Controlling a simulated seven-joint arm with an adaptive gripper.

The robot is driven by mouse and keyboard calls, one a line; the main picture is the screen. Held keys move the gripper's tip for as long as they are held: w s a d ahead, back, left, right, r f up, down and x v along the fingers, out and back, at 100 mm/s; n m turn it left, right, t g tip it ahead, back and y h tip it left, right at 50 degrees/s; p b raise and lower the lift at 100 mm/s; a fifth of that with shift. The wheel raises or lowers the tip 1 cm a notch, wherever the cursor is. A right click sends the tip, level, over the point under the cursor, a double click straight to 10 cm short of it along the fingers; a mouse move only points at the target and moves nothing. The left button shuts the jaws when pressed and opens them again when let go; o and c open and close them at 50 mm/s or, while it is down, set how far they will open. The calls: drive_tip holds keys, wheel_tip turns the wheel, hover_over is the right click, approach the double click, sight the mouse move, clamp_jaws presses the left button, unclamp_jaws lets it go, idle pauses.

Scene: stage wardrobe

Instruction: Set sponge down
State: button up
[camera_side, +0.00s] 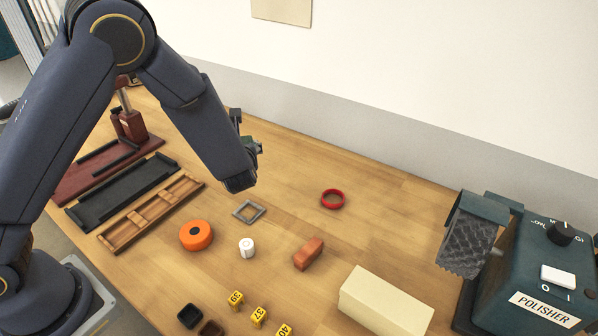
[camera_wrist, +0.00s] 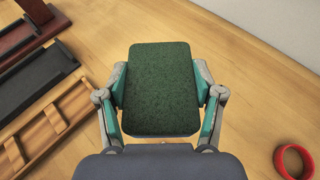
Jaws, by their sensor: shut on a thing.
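A dark green sponge (camera_wrist: 160,88) fills the middle of the wrist view. My gripper (camera_wrist: 161,92) is shut on it, with one teal-padded finger against its left side and one against its right. In the side view my gripper (camera_side: 250,147) is above the back left part of the wooden table (camera_side: 395,200), mostly hidden behind my own arm. Only a small green bit of the sponge (camera_side: 247,141) shows there. I cannot tell how high the sponge is above the table.
Left are a dark tray (camera_side: 122,190) and a wooden divided tray (camera_side: 125,236). Nearby lie a grey frame (camera_side: 249,211), red ring (camera_side: 332,199), orange roll (camera_side: 196,235), white cylinder (camera_side: 246,248) and brown block (camera_side: 308,253). A cream box (camera_side: 385,303) and a polisher (camera_side: 530,265) stand right. The back middle is clear.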

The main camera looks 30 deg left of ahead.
drive_tip(key=w+f, duration=0.1)
drive_tip(key=w, duration=0.2)
drive_tip(key=w+f, duration=0.1)
drive_tip(key=shift+w+a+f, duration=0.2)
drive_tip(key=shift+w+f, duration=0.1)
drive_tip(key=shift+w, duration=0.05)
hover_over(266, 171)
drive_tip(key=f, duration=0.4)
drive_tip(key=shift+s+f, duration=0.25)
drive_tip(key=shift+s, duration=0.1)
drive_tip(key=shift+w+f, duration=0.15)
drive_tip(key=shift+f, duration=0.8)
drive_tip(key=shift+w+f, duration=0.15)
drive_tip(key=shift+f, duration=0.75)
drive_tip(key=shift+f, duration=0.1)
drive_tip(key=o, duration=0.7)
